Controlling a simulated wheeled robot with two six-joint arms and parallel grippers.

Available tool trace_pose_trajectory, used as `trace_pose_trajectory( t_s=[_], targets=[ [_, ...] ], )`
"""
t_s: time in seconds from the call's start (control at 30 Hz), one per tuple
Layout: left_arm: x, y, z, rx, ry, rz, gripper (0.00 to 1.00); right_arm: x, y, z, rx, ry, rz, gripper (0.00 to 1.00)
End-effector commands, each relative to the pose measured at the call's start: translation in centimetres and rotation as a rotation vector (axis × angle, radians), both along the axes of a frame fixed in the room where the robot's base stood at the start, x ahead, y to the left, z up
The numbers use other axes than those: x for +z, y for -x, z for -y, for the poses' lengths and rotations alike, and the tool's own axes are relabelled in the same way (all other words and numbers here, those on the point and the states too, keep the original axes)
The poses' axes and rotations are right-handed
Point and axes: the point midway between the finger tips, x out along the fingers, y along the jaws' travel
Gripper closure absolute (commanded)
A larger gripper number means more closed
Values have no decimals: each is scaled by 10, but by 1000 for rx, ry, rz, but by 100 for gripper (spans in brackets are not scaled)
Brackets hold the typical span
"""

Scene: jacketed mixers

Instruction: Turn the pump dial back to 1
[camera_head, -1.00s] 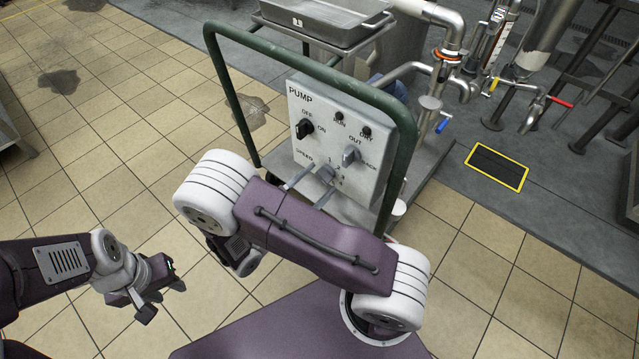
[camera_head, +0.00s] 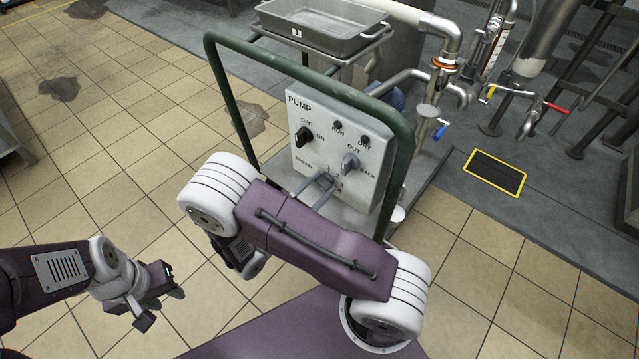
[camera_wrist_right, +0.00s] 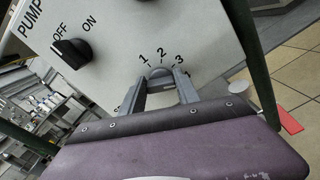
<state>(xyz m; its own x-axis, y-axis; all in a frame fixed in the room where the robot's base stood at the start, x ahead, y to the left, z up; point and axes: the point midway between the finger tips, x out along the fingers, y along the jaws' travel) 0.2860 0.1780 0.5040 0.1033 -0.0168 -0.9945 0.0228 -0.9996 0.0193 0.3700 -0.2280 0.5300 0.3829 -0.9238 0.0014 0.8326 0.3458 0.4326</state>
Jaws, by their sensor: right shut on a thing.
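The grey pump panel (camera_head: 345,135) stands upright in a green tube frame. Its speed dial (camera_wrist_right: 160,72) is a small grey knob low on the panel, with the numbers 1, 2 and 3 printed above it in the right wrist view. My right gripper (camera_wrist_right: 160,80) is shut on the dial, one finger on each side. In the head view the right gripper (camera_head: 322,186) reaches the panel's lower part. The fingers hide part of the dial, and I cannot tell which number it points to. My left gripper (camera_head: 162,306) is open and empty, low on the left, away from the panel.
The green frame (camera_head: 235,110) surrounds the panel. A metal tray (camera_head: 322,30) and pipework (camera_head: 447,60) stand behind.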

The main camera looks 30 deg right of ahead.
Motion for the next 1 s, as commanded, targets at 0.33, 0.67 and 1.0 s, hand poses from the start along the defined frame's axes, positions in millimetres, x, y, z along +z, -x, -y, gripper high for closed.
trace_pose_trajectory(
  t_s=[0.33,0.67,1.0],
  targets=[
    [52,0,0,0,0,0,64,7,-1,0,-2,108,-265,100],
    [86,0,0,0,0,0,64,5,-3,-1,-2,227,-555,100],
    [109,0,0,0,0,0,64,2,-4,-2,-2,350,-853,100]
  ],
)
